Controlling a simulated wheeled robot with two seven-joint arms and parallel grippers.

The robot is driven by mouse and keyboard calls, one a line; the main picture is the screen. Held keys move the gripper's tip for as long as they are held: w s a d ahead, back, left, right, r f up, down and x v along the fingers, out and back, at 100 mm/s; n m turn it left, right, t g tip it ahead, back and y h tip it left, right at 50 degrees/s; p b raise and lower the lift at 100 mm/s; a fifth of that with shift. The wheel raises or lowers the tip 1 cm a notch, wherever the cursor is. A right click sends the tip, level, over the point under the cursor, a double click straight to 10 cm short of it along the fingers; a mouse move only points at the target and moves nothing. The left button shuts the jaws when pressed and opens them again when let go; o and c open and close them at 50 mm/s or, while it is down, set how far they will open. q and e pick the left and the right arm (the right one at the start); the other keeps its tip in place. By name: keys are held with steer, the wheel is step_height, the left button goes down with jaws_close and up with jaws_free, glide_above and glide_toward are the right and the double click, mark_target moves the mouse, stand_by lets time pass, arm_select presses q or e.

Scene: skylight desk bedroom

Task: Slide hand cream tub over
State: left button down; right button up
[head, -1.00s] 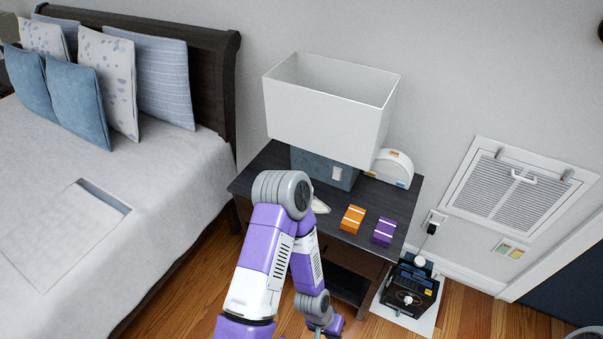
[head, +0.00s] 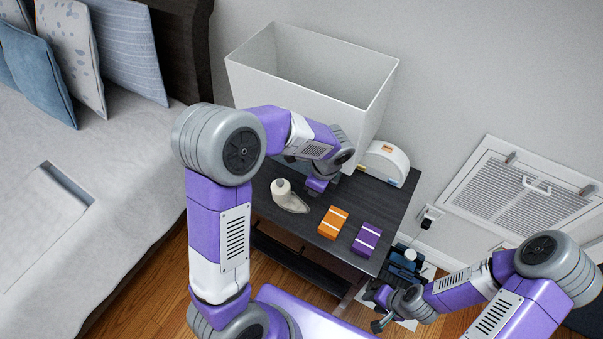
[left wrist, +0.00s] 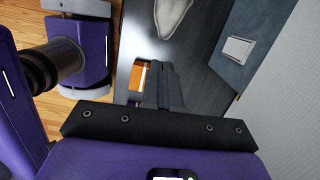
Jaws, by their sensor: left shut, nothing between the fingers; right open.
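No object here can be told for sure as the hand cream tub. A pale round-ended item (head: 285,197), with a short white cylinder at its left end, lies on the dark nightstand (head: 392,205); part of it shows at the top of the left wrist view (left wrist: 172,14). My left gripper (head: 316,190) is over the nightstand, between that item and the lamp; its shut, empty fingers (left wrist: 160,85) show in the left wrist view beside an orange box (left wrist: 138,75). My right gripper (head: 375,308) is open and empty, low in front of the nightstand.
The orange box (head: 333,222) and a purple box (head: 366,240) sit near the nightstand's front edge. A white lampshade (head: 300,95) overhangs the back. A white arched item (head: 386,160) stands at the back right. A bed (head: 85,215) flanks the left; a wall vent (head: 520,195) is right.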

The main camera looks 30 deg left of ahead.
mark_target(281, 192)
arm_select(q)
steer(key=shift+m+y, duration=0.4)
steer(key=a+f+b, duration=0.1)
steer(key=a+f, duration=0.1)
steer(key=w+a+f+b, duration=0.1)
steer(key=a+f, duration=0.1)
steer(key=f, duration=0.1)
steer(key=a+f+b, duration=0.2)
steer(key=shift+w+a+f, duration=0.2)
steer(key=shift+w+a, duration=0.1)
steer(key=shift+a, duration=0.5)
arm_select(e)
steer(key=f, duration=0.4)
steer(key=shift+w+f, duration=0.1)
steer(key=shift+w, duration=0.2)
